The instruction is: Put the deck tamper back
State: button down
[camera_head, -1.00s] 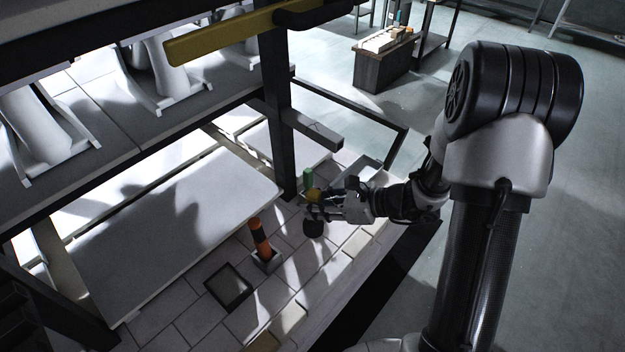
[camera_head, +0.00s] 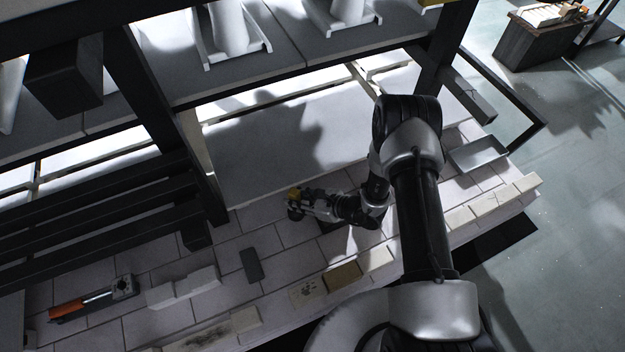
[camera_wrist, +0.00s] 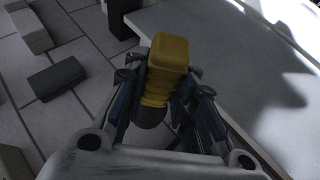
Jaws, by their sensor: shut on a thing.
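My gripper (camera_head: 296,203) is shut on the deck tamper (camera_head: 293,193), gripping its yellow grip. In the wrist view the tamper's yellow top (camera_wrist: 170,52) stands up between the fingers of my gripper (camera_wrist: 165,88). A dark rounded part shows below the yellow. In the head view, a dark lower part shows under the gripper, over the tiled deck (camera_head: 285,232). I cannot tell whether it touches the deck. The place where the tamper belongs cannot be made out.
A dark flat block (camera_head: 252,265) lies on the deck, also in the wrist view (camera_wrist: 57,77). White blocks (camera_head: 184,286) and an orange-handled tool (camera_head: 95,298) lie further left. A dark post (camera_head: 165,125) and slatted frame (camera_head: 95,225) stand at left. A metal tray (camera_head: 479,153) sits right.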

aim_at(289, 213)
jog(key=shift+s+a+f, duration=0.3)
jog(key=shift+a+f, duration=0.15)
jog(key=shift+a, duration=0.15)
jog(key=shift+s+a+f, duration=0.25)
jog(key=shift+a+f, duration=0.15)
jog(key=shift+a, duration=0.2)
jog(key=shift+f, duration=0.1)
notch_tip(289, 213, down, 6)
jog(key=b, duration=0.5)
jog(key=shift+r, duration=0.2)
jog(key=shift+f+b, duration=0.6)
jog(key=shift+b, duration=0.35)
dwell(0.8)
jog(key=c, duration=1.2)
grip_release()
jog(key=shift+c, duration=0.2)
jog(key=o, duration=1.2)
